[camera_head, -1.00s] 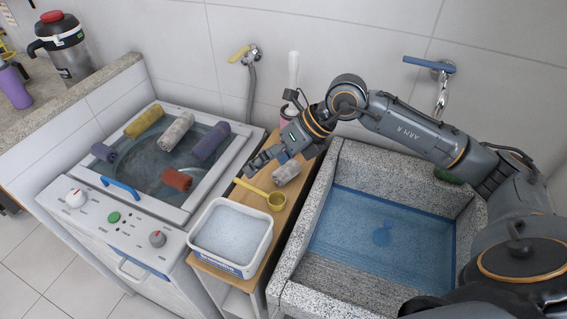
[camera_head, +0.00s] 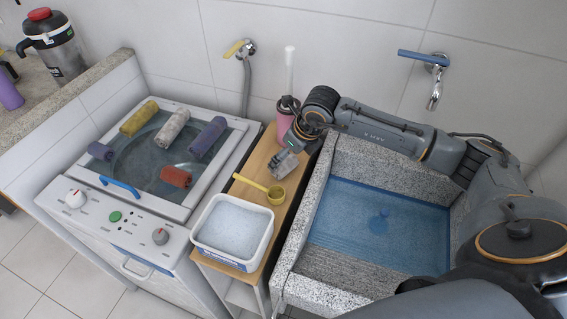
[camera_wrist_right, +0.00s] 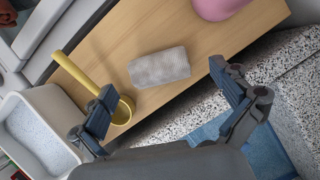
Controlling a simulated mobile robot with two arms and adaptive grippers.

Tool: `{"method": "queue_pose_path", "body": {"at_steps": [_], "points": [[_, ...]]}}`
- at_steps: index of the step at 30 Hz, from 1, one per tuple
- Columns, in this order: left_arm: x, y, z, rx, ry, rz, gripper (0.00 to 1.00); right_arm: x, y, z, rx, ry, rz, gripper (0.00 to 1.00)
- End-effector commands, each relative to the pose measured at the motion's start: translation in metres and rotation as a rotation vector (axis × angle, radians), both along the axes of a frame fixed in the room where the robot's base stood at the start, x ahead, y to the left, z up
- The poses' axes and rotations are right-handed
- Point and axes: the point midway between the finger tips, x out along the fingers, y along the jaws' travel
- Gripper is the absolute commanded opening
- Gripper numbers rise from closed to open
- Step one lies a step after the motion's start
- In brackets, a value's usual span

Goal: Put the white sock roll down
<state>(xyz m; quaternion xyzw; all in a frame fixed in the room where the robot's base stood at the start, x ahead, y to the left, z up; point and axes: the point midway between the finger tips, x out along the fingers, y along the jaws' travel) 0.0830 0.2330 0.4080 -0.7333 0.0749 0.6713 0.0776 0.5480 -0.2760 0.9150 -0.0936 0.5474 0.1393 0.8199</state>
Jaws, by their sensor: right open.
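The white sock roll (camera_head: 283,164), greyish and ribbed, is on the wooden shelf top between the sink and the washer. In the right wrist view the roll (camera_wrist_right: 160,67) lies on its side on the bare wood. My right gripper (camera_wrist_right: 166,90) is open, its two fingers spread wide with clear gaps to the roll. In the head view the right gripper (camera_head: 294,152) is at the back of the shelf, close to the roll and partly covering that area. My left gripper is out of view.
A yellow scoop (camera_head: 275,195), a white tub (camera_head: 232,231) and a pink holder (camera_head: 285,118) share the shelf. Several rolls, including another whitish one (camera_head: 173,125), lie on the washer lid. A stone sink (camera_head: 318,205) adjoins on the right.

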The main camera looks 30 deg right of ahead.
Motion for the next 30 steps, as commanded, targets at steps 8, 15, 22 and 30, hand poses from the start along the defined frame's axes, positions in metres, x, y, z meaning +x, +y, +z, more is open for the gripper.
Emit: {"method": "queue_pose_path", "body": {"at_steps": [8, 15, 22, 30], "points": [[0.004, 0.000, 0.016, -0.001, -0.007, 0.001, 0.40, 0.012, 0.008, -0.035, 0.002, 0.002, 0.000, 1.00], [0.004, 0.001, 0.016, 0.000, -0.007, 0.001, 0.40, 0.013, 0.008, -0.040, 0.001, 0.001, 0.000, 1.00], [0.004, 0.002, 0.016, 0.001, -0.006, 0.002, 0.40, 0.013, 0.008, -0.039, 0.001, 0.000, 0.000, 0.63], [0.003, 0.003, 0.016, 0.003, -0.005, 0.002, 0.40, 0.013, 0.008, -0.039, 0.001, 0.000, 0.000, 0.49]]}}
